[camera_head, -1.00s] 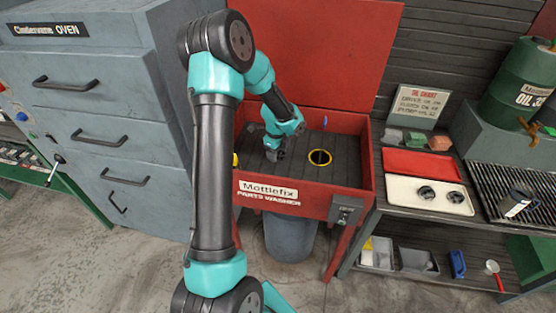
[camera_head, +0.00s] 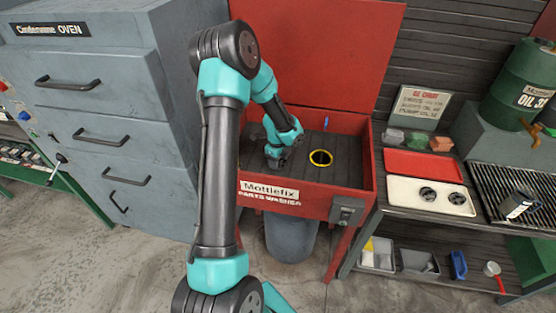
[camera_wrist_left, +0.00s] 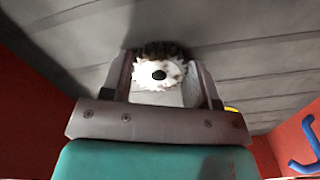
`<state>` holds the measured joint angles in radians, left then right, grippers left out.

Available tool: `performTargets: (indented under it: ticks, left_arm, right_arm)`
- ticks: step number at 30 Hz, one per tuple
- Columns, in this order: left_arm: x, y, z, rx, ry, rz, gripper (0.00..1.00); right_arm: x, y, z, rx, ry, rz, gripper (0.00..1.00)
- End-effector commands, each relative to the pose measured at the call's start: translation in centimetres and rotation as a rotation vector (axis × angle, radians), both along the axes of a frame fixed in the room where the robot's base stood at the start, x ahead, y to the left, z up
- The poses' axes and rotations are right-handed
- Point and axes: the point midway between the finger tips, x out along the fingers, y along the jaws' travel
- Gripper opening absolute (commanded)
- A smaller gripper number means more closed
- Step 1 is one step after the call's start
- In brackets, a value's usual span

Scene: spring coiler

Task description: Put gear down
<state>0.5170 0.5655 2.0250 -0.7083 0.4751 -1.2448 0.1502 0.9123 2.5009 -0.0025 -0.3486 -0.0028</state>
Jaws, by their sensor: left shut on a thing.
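A pale toothed gear (camera_wrist_left: 172,68) with a dark centre hole is between the fingers of my left gripper (camera_wrist_left: 163,88) in the left wrist view. The gripper is shut on it. A dark patch lies just beyond the gear's upper edge; I cannot tell whether it is shadow or grime. In the head view my left gripper (camera_head: 276,163) is low inside the red parts washer (camera_head: 372,165), left of the yellow-rimmed hole (camera_head: 320,158). The gear cannot be made out there. I cannot tell whether it touches the washer floor. My right gripper is not in view.
The washer's red lid (camera_head: 320,60) stands up behind the basin. A blue handle (camera_wrist_left: 305,150) is near its wall. On the right, a cream tray (camera_head: 450,205) holds two dark round parts, beside a red tray (camera_head: 420,163). A grey oven (camera_head: 110,110) stands at left.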

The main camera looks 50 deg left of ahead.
Motion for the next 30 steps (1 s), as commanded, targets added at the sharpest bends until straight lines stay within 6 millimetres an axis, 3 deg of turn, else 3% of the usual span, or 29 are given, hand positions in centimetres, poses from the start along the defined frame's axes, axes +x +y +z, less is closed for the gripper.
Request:
performTargets:
  ticks: [3,4,11,22,30]
  left_arm:
    - [0.0,0.0,-0.3,0.0,0.0,-0.001,0.24]
    - [0.0,0.0,-0.2,0.0,0.0,-0.001,0.58]
    - [0.0,0.0,-0.2,0.0,0.0,-0.001,0.8]
    - [0.0,0.0,0.2,0.0,-0.001,0.001,0.8]
    - [0.1,0.0,3.7,0.002,-0.005,0.0,0.8]
  right_arm:
    - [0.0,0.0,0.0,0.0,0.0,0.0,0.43]
    - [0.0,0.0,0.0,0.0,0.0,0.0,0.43]
    - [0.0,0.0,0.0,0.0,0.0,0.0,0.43]
    - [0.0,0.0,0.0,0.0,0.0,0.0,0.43]
    - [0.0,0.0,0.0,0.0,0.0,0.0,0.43]
